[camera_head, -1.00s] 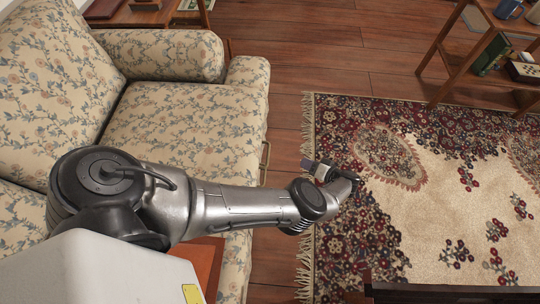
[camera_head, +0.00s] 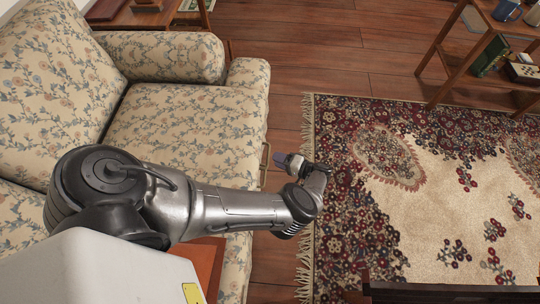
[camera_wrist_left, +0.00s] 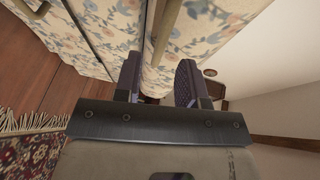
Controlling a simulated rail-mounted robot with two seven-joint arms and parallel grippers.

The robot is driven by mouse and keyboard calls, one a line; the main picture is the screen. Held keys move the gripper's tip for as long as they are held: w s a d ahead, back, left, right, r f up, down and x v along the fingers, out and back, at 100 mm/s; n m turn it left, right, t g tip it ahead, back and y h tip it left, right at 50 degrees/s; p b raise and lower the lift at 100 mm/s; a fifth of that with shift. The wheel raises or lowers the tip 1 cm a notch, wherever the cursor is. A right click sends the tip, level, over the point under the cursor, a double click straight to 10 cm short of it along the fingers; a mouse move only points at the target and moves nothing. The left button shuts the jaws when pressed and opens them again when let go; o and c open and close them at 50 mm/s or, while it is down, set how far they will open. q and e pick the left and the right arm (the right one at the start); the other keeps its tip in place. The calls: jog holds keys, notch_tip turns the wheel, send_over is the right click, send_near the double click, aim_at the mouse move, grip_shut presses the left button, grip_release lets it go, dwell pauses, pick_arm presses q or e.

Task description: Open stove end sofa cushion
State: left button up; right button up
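The floral sofa (camera_head: 170,125) stands at the left of the head view, with a brass handle (camera_head: 265,158) on its front. The frames do not show which cushion end faces a stove. My left gripper (camera_head: 284,161) is just right of that handle, over the floor between sofa and rug. In the left wrist view my left gripper (camera_wrist_left: 160,78) is open, its two dark fingers apart. A brass handle (camera_wrist_left: 166,28) on the floral front (camera_wrist_left: 205,30) lies beyond the fingertips, roughly in line with the gap. I cannot tell whether they touch. My right gripper is not in view.
A patterned rug (camera_head: 440,190) covers the floor at the right. A wooden shelf (camera_head: 455,75) with mugs and books stands at the upper right. A dark wooden edge (camera_head: 450,293) is at the bottom right. Another brass handle (camera_wrist_left: 38,10) shows in the wrist view.

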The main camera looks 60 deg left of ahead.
pick_arm(q)
jog(key=shift+x, duration=2.05)
grip_shut()
